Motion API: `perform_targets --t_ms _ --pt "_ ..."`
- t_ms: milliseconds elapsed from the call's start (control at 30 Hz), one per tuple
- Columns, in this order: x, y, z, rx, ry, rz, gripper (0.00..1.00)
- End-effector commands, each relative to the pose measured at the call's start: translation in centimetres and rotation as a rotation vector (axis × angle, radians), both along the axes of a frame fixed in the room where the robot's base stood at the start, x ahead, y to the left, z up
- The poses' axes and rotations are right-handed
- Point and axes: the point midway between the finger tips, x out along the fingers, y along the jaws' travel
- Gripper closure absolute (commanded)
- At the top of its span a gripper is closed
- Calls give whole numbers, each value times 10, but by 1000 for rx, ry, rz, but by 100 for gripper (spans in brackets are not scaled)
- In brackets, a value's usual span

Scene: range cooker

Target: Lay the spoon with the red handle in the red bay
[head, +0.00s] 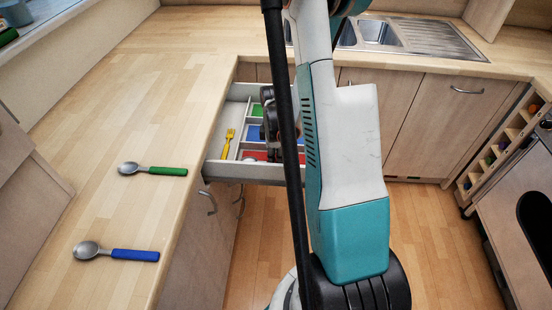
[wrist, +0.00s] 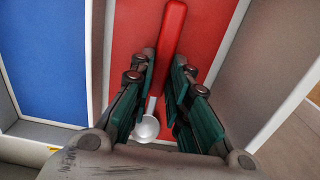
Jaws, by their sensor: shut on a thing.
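The spoon with the red handle (wrist: 172,35) is between the fingers of my gripper (wrist: 164,85), which is shut on it. Its grey bowl (wrist: 146,128) shows between the fingers, nearer the camera. The spoon lies lengthwise over the red bay (wrist: 127,45); I cannot tell whether it touches the floor of the bay. In the head view the red bay (head: 252,154) is at the near end of the open drawer. There my gripper (head: 268,135) is over the drawer, partly hidden by my arm, and the spoon cannot be made out clearly.
The blue bay (head: 253,132) and green bay (head: 257,110) lie farther back in the drawer. A yellow fork (head: 227,143) lies in the left compartment. A green-handled spoon (head: 153,170) and a blue-handled spoon (head: 117,253) lie on the counter (head: 130,100). Grey dividers edge the bays.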

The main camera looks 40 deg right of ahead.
Motion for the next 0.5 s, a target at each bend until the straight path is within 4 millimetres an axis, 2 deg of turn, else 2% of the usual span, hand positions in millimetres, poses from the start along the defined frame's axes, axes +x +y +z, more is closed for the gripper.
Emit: perform_targets --t_ms 67,100,167,500 --pt "0 0 -4 0 0 0 100" --pt "0 0 -3 0 0 0 77" --pt "0 0 -2 0 0 0 64" --pt "0 0 -1 0 0 0 64"
